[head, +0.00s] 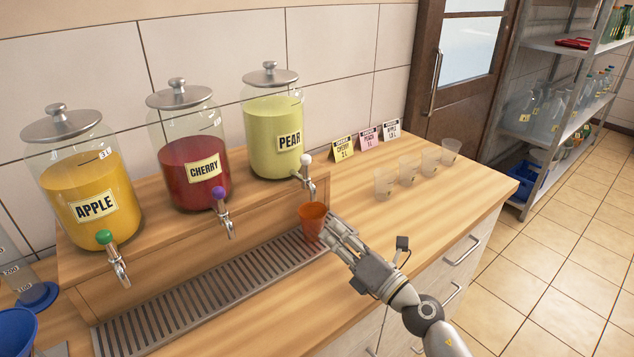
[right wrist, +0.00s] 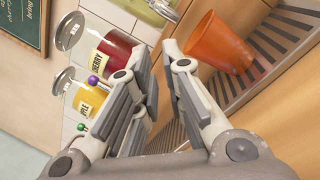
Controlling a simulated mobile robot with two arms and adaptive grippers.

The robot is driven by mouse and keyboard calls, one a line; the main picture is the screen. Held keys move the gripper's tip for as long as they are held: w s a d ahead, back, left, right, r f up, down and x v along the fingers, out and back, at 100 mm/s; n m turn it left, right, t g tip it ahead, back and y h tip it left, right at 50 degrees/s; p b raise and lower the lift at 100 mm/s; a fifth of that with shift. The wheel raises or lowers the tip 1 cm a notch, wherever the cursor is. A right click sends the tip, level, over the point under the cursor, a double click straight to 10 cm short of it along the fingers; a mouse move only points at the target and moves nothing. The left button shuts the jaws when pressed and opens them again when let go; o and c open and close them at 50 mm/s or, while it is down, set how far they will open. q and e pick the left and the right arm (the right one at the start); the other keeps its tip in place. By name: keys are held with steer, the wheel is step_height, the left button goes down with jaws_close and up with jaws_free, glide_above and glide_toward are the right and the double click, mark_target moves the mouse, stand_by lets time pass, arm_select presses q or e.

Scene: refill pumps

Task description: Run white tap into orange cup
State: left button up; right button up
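The white tap (head: 306,160) is on the front of the pear dispenser (head: 273,135), its spout pointing down. The orange cup (head: 311,218) stands upright on the drip tray, below the white tap's spout. The cup also shows at the upper right of the right wrist view (right wrist: 221,42). My right gripper (head: 331,226) is close beside the cup on its right side. In the right wrist view its fingers (right wrist: 158,65) are a small gap apart with nothing between them, and the cup is outside the gap. Whether a finger touches the cup is unclear. My left gripper is not in view.
The cherry dispenser (head: 196,172) has a purple tap, and the apple dispenser (head: 92,205) a green one. The drip tray (head: 200,300) runs along their front. Several clear cups (head: 408,172) and label cards (head: 342,148) stand to the right. A blue container (head: 18,332) is at lower left.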

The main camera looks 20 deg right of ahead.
mark_target(306, 167)
steer(key=m, duration=0.1)
steer(key=m+b, duration=0.1)
steer(key=m, duration=0.1)
steer(key=m+t, duration=0.1)
steer(key=shift+s+a+r+m, duration=0.2)
steer(key=shift+a+r+m, duration=0.15)
steer(key=shift+m, duration=0.05)
jaws_close()
steer(key=r+m+t+h+b, duration=0.1)
steer(key=m+t+b, duration=0.1)
steer(key=m, duration=0.5)
steer(key=s+d+r+m+t+h+b, duration=0.1)
steer(key=m, duration=0.7)
steer(key=s+d+r+m+t+h+b, duration=0.1)
steer(key=r+m+t+b, duration=0.1)
steer(key=m, duration=0.6)
steer(key=shift+t+b, duration=0.3)
steer(key=shift+b, duration=0.05)
steer(key=w+f+x, duration=0.1)
steer(key=f+x, duration=0.1)
steer(key=x, duration=1.1)
steer(key=shift+w+a, duration=0.2)
steer(key=shift+w, duration=0.05)
